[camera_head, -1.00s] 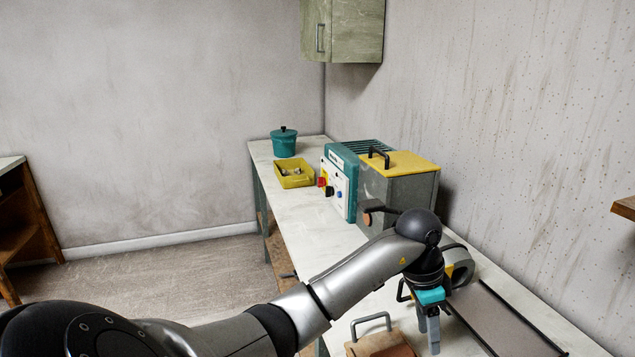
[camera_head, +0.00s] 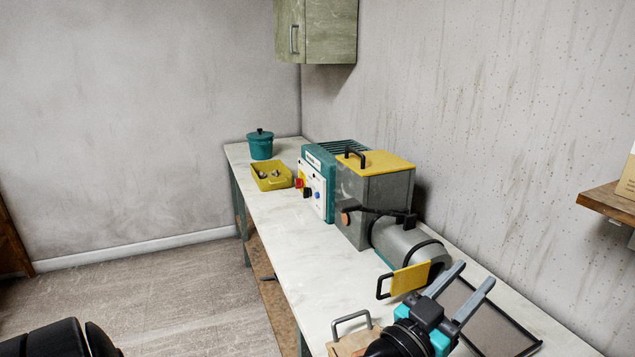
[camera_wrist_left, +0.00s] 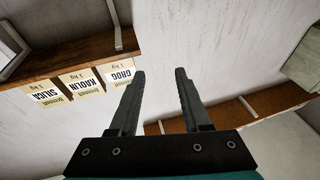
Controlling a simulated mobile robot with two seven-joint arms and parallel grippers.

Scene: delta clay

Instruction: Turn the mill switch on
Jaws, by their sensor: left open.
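The mill (camera_head: 372,195) stands on the bench, with a grey body, a yellow lid and a grey barrel at its near end. Its teal control box (camera_head: 323,165) has a white front panel with a red and yellow switch (camera_head: 299,183), a black knob (camera_head: 307,192) and a blue button (camera_head: 317,195). The switch's setting is too small to tell. My left gripper (camera_head: 474,289) is open and empty at the lower right of the head view, nearer than the mill and well away from the panel. The left wrist view shows its two fingers (camera_wrist_left: 160,95) apart, facing the wall.
A yellow tray (camera_head: 271,177) and a teal lidded pot (camera_head: 260,145) stand at the bench's far end. A yellow plate with a handle (camera_head: 410,278) is by the barrel. Wall shelves (camera_head: 608,203) hold bags (camera_wrist_left: 84,82).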

